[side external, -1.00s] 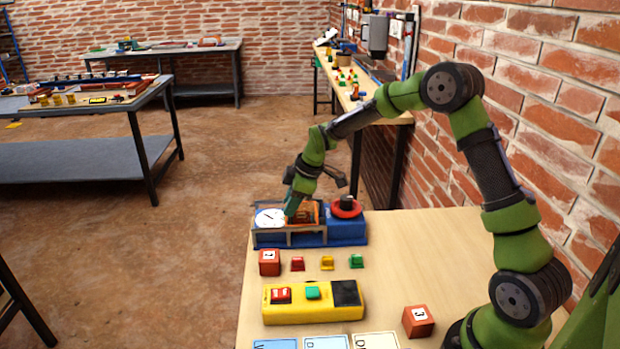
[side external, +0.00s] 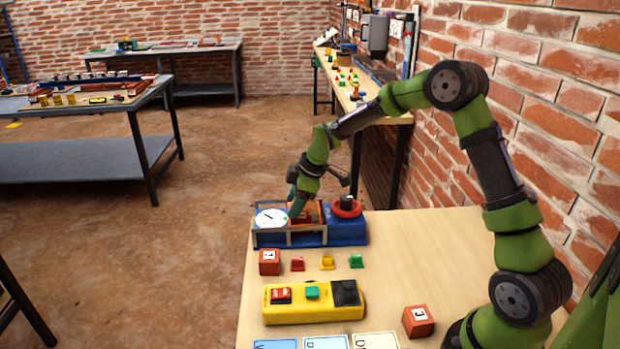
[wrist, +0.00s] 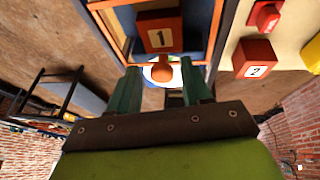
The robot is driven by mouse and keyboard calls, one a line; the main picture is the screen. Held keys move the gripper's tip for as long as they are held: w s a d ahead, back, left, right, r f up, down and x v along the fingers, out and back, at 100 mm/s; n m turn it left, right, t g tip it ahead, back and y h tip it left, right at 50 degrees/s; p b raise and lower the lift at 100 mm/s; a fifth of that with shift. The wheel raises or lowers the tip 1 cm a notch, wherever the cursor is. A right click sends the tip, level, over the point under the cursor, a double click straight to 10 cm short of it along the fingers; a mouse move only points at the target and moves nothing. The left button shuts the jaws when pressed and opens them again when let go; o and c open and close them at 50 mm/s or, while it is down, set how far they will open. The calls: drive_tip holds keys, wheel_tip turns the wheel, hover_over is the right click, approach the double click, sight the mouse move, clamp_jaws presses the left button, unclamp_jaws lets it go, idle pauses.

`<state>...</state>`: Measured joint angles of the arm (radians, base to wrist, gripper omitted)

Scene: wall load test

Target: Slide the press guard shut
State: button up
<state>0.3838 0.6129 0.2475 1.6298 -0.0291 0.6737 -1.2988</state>
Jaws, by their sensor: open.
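The press (side external: 345,231) has a blue base, a white dial (side external: 271,218) at left and a red ring with a black knob (side external: 347,205) at right. A grey-framed guard (side external: 289,232) runs along its front left part. Inside the frame is a red block marked 1 (wrist: 161,34). My gripper (side external: 296,212) is down at the press, beside the dial. In the wrist view my gripper (wrist: 161,88) is open, with a round orange knob (wrist: 162,72) showing between or just beyond the fingers. Contact with the knob cannot be told.
A red numbered block (side external: 269,262) and small red, yellow (side external: 327,263) and green pieces sit before the press. A yellow button box (side external: 313,303), a block marked 3 (side external: 418,321) and lettered cards (side external: 325,342) are nearer.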

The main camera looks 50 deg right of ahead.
sight(304, 221)
drive_tip(key=shift+a+r, duration=0.1)
drive_tip(key=shift+r, duration=3.4)
drive_tip(key=shift+m, duration=0.3)
drive_tip(key=shift+s+a+f+m, duration=0.1)
drive_tip(key=shift+s+f+m, duration=0.2)
drive_tip(key=shift+m, duration=0.2)
drive_tip(key=s+a+r+m+t, duration=0.1)
drive_tip(key=s+a+r+m, duration=0.2)
drive_tip(key=s, duration=0.6)
drive_tip(key=s+a+r+m+t, duration=0.1)
drive_tip(key=s+a+r+m, duration=0.2)
drive_tip(key=s, duration=0.6)
drive_tip(key=s+a+r+m+t, duration=0.1)
drive_tip(key=s+a+r+m, duration=0.2)
drive_tip(key=s, duration=0.7)
drive_tip(key=r+m, duration=0.1)
drive_tip(key=m, duration=0.1)
drive_tip(key=shift+r+m, duration=0.35)
drive_tip(key=shift+m, duration=0.05)
